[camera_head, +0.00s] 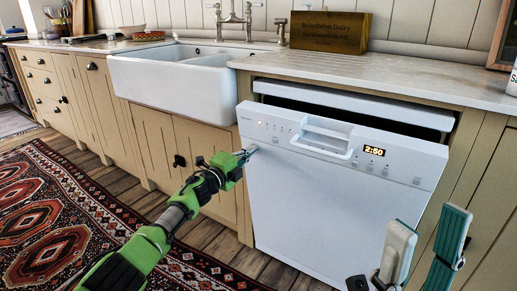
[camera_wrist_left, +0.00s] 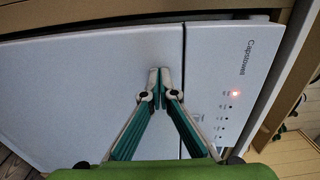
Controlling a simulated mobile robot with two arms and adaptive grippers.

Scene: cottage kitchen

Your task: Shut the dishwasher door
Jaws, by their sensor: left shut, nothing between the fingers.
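The white dishwasher door (camera_head: 325,215) is ajar. Its top edge leans out from the dishwasher body (camera_head: 350,104), and a dark gap shows between them. The control panel with a recessed handle (camera_head: 322,139) and a lit display is at its top. My left gripper (camera_head: 248,151) is shut and empty at the door's upper left, just below the panel. In the left wrist view the left fingertips (camera_wrist_left: 159,72) are together in front of the white door (camera_wrist_left: 90,90), close to the panel seam; contact is unclear. My right gripper (camera_head: 430,222) is open and empty in front of the door's lower right.
A worktop (camera_head: 390,84) runs above the dishwasher. A white sink (camera_head: 185,82) and beige cabinets (camera_head: 165,140) stand to the left. A patterned rug (camera_head: 75,220) lies on the wooden floor. A wooden sign (camera_head: 330,32) stands at the back of the worktop.

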